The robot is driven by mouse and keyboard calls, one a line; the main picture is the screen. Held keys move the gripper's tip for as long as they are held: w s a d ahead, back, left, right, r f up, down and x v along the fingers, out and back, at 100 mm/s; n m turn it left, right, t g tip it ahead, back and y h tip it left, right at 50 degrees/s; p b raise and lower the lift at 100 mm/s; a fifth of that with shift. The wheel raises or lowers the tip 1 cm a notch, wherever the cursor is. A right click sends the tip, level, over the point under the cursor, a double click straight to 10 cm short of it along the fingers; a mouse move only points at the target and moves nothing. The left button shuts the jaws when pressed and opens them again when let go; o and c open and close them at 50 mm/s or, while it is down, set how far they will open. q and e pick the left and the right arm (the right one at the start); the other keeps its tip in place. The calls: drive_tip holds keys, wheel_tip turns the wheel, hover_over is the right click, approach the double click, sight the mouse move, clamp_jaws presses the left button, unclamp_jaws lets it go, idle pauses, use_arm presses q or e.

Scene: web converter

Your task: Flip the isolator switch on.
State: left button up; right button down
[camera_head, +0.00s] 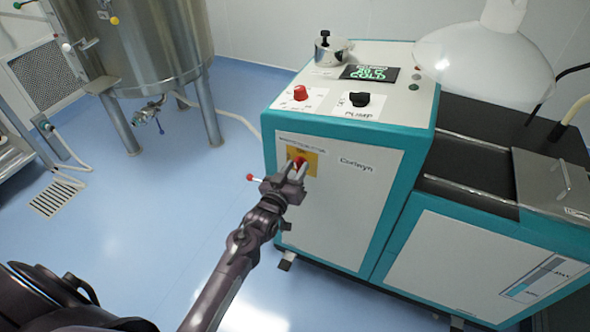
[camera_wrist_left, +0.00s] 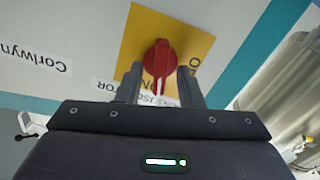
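The isolator switch (camera_head: 299,163) is a red rotary knob on a yellow plate (camera_wrist_left: 199,45), on the front panel of the teal and white machine. In the left wrist view the red knob (camera_wrist_left: 159,58) has its handle pointing along the picture's vertical. My left gripper (camera_head: 295,174) is at the switch. In the left wrist view its two fingers (camera_wrist_left: 160,74) stand apart on either side of the knob, with the right finger closer to it. Whether either finger touches it, I cannot tell. The lettering on the plate is partly hidden. My right gripper is not in view.
The machine's top panel carries a red knob (camera_head: 300,93), a black pump knob (camera_head: 359,99) and a green display (camera_head: 369,73). A white dome (camera_head: 485,65) hangs at the right. A steel tank (camera_head: 150,45) stands at the back left. The blue floor left of the machine is mostly clear.

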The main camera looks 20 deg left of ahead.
use_arm(q)
clamp_jaws()
drive_tip(key=m+p, duration=0.1)
drive_tip(key=m, duration=0.1)
drive_tip(key=shift+r+m, duration=0.1)
drive_tip(key=shift+m, duration=0.6)
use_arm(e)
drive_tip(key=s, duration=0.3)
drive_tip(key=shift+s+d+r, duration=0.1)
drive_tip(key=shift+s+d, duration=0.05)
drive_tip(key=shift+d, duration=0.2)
use_arm(q)
unclamp_jaws()
